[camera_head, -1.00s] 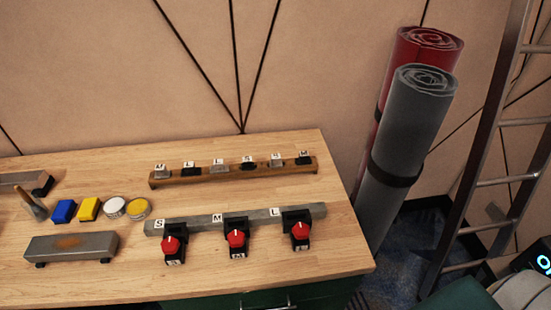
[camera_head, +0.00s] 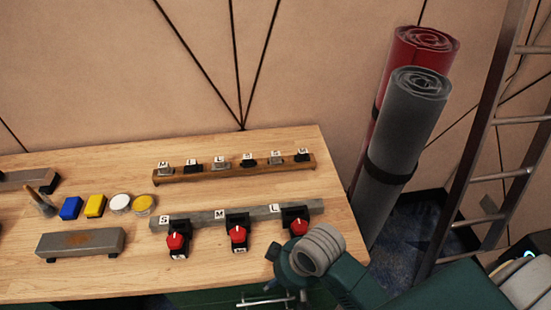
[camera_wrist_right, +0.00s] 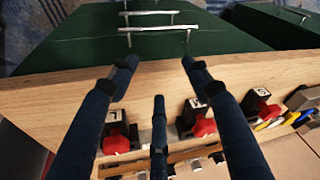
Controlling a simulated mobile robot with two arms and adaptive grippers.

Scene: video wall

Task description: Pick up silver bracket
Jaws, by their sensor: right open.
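A left silver bracket (camera_head: 165,171), a middle one (camera_head: 219,166) and a right one (camera_head: 276,160) show in the head view. In the right wrist view the rack is partly hidden behind my fingers. My right gripper (camera_wrist_right: 158,75) is open and empty, its fingers spread over the bench front near the red-knobbed devices. In the head view only my right arm shows, at the bench's front right. My left gripper is out of view.
A grey bar holds red-knobbed devices (camera_head: 238,234) in front of the rack. Blue and yellow blocks (camera_head: 95,206), round tins and a grey block (camera_head: 80,243) lie to the left. Rolled mats (camera_head: 392,140) and a ladder (camera_head: 490,150) stand right of the bench.

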